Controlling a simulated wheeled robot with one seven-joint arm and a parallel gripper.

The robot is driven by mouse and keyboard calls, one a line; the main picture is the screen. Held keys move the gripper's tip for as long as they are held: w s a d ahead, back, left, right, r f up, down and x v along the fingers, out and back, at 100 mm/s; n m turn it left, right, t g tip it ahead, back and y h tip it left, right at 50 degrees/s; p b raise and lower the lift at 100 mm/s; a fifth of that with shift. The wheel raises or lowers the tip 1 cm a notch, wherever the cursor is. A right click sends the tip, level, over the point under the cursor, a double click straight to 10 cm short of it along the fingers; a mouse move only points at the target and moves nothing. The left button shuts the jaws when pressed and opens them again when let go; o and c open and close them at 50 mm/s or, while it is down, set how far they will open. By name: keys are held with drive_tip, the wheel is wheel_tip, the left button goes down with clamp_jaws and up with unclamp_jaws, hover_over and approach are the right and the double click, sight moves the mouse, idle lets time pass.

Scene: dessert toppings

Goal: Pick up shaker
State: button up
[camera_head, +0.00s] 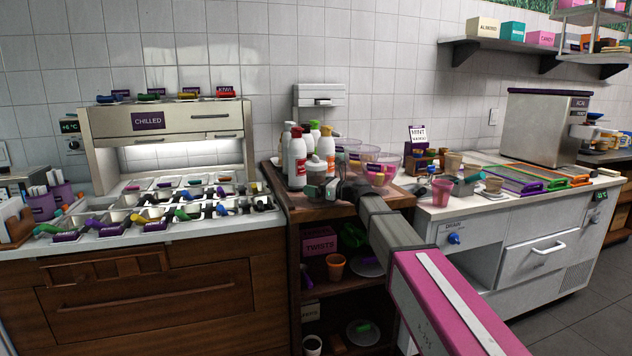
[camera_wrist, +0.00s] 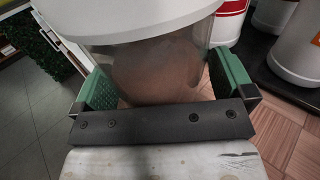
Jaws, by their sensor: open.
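The shaker (camera_wrist: 155,68) fills the upper middle of the wrist view, with a wide white lid over a clear body that looks brownish inside. In the head view its pale lid (camera_head: 316,163) shows at the front of the wooden counter, its body partly hidden by my gripper. My gripper (camera_head: 323,188) is open around the shaker's body. In the wrist view the green pads of my gripper (camera_wrist: 163,84) stand on the left and right sides of the body, below the lid. Whether either pad touches it I cannot tell.
Close behind the shaker stand white bottles with red labels (camera_head: 297,158) and a green-topped bottle (camera_head: 315,130). Pink bowls (camera_head: 382,168) crowd the right side. The wooden counter (camera_head: 290,199) ends just in front. A topping station (camera_head: 160,125) stands left.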

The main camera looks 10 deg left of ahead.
drive_tip(key=shift+a, duration=0.1)
drive_tip(key=c, duration=1.1)
drive_tip(key=shift+r, duration=0.1)
